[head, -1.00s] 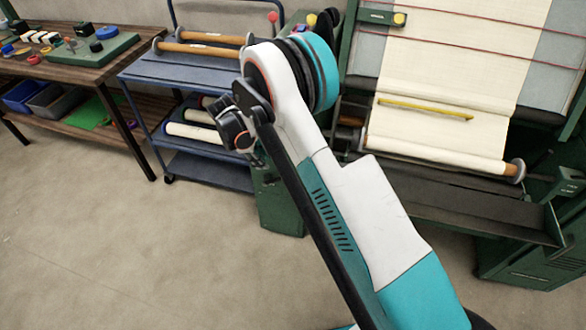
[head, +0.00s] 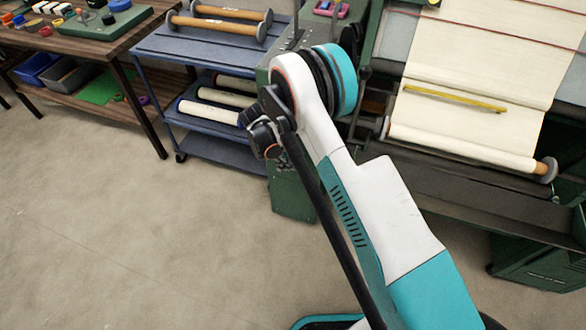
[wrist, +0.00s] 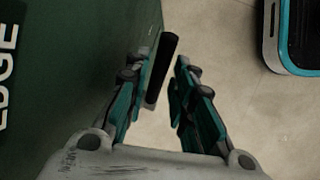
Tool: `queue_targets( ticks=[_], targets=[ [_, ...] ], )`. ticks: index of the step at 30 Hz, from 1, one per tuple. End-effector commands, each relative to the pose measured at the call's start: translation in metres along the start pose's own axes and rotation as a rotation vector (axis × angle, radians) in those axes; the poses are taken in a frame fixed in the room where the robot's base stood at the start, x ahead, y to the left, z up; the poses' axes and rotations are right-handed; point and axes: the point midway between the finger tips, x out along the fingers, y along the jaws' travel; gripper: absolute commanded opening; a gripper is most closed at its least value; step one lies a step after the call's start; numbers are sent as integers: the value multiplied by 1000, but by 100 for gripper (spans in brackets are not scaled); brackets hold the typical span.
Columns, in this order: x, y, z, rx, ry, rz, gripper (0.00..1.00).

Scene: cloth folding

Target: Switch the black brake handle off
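A black bar-shaped handle (wrist: 163,66) shows in the wrist view beside the dark green machine side (wrist: 65,70), which carries pale letters. My gripper (wrist: 164,63) is open, with one teal and black finger on each side of the handle. The handle appears closer to the left finger. I cannot tell whether it touches. In the head view, my arm reaches up toward the green loom-like machine (head: 292,190). My gripper's fingers and the handle cannot be made out there.
A blue cart (head: 215,50) with rollers stands left of the machine. A wooden table (head: 140,30) with small items is farther left. Cream cloth (head: 465,75) with a yellow strip (head: 455,97) is on the machine. The floor (head: 130,240) in front is clear.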

Motion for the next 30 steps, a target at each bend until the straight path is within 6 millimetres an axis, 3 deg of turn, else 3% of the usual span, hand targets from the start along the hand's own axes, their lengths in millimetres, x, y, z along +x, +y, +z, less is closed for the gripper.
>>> queue_targets(
  ticks=[1,6,18,19,22,30],
  targets=[
    [11,0,-1,1,0,0,23],
    [29,0,0,2,0,0,23],
    [35,0,0,1,0,0,23],
    [35,0,0,1,0,0,21],
    [34,0,0,1,0,0,0],
    [35,1,2,0,-5,0,0]
  ],
)
